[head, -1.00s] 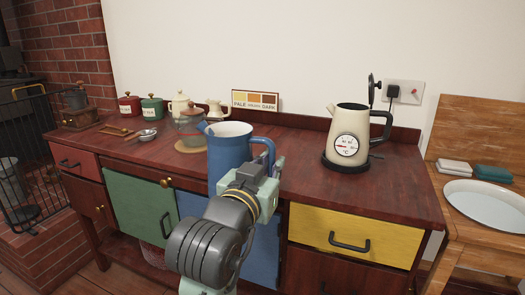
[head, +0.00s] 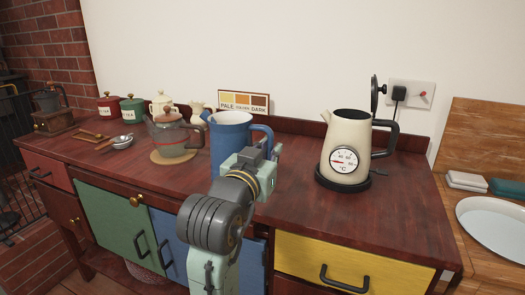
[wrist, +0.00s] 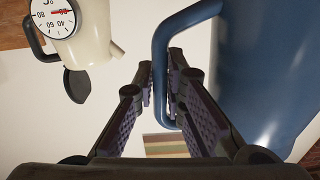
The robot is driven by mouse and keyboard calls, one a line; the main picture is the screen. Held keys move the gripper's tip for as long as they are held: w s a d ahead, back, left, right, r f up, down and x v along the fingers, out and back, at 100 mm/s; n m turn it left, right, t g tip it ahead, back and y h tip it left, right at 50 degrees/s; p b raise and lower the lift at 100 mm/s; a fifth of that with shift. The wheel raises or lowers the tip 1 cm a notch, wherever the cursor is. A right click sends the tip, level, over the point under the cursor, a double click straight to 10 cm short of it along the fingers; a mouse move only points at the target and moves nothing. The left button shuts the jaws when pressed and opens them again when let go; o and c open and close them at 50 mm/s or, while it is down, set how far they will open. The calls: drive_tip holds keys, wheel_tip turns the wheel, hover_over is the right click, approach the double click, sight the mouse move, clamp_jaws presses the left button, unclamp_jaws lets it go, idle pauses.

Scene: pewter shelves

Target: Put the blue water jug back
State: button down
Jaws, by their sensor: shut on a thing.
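The blue water jug (head: 229,145) is upright at the middle of the dark red wooden sideboard, its handle on the right. In the head view I cannot tell whether its base touches the top. My gripper (head: 262,160) is at the handle side of the jug. In the wrist view the jug's body (wrist: 275,75) fills the right side, and my gripper (wrist: 160,95) is shut on its handle (wrist: 160,62), with the finger pads on either side of it. My gripper and wrist hide the jug's lower right part in the head view.
A cream kettle with a dial (head: 345,150) stands to the right, its lid raised. A glass teapot (head: 172,137) on a round mat is close on the jug's left. Canisters (head: 133,110) and a colour card (head: 243,101) are behind. The sideboard top (head: 300,205) is clear at the front right.

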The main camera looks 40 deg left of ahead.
drive_tip(key=shift+w+a+f+p, duration=0.4)
drive_tip(key=shift+w+a+f, duration=0.3)
drive_tip(key=shift+w+a, duration=0.65)
drive_tip(key=shift+w+a+f+p, duration=0.35)
drive_tip(key=shift+w+a+f, duration=0.45)
drive_tip(key=shift+w, duration=0.9)
drive_tip(key=shift+w+a+f+p, duration=0.4)
drive_tip(key=shift+w+a+f, duration=0.2)
drive_tip(key=shift+w+a, duration=0.8)
drive_tip(key=shift+w+d+f, duration=0.15)
drive_tip(key=shift+d+f, duration=0.05)
drive_tip(key=c, duration=1.7)
unclamp_jaws()
drive_tip(key=shift+f, duration=0.1)
drive_tip(key=shift+o, duration=0.2)
